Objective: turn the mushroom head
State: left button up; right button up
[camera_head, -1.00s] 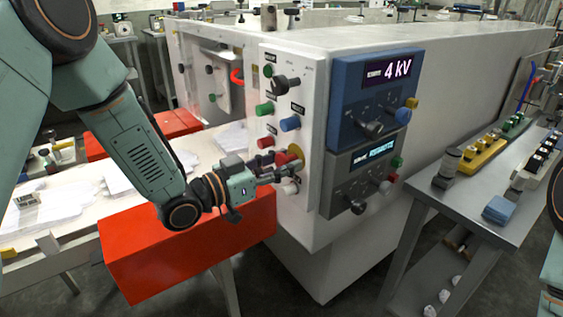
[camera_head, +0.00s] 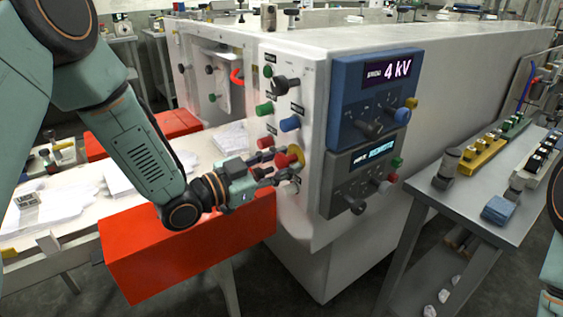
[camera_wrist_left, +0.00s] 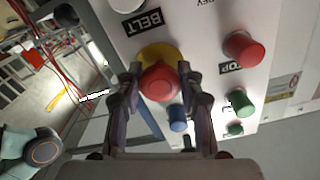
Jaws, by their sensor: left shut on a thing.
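The red mushroom head (camera_head: 283,159) sits on a yellow round base (camera_head: 296,155) on the narrow front panel of the white machine. My left gripper (camera_head: 284,167) has its fingers on either side of it, shut on it. In the left wrist view the mushroom head (camera_wrist_left: 159,84) lies between the two dark fingertips, with its yellow base (camera_wrist_left: 158,55) behind it and a "BELT" label above. The gripper partly hides the lower panel in the head view. My right gripper is not in view.
A green button (camera_head: 264,109), a blue button (camera_head: 290,123) and a black knob (camera_head: 286,84) sit above on the same panel. A red box (camera_head: 190,252) lies below my left arm. A grey side table (camera_head: 455,215) with small parts stands at the right.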

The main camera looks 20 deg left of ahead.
pick_arm(q)
jog(key=shift+r+m, duration=0.15)
jog(key=shift+m, duration=1.05)
jog(key=o, duration=1.2)
jog(key=shift+a, duration=0.1)
jog(key=v, duration=1.1)
jog(key=shift+s+a, duration=0.25)
jog(key=shift+s, duration=0.05)
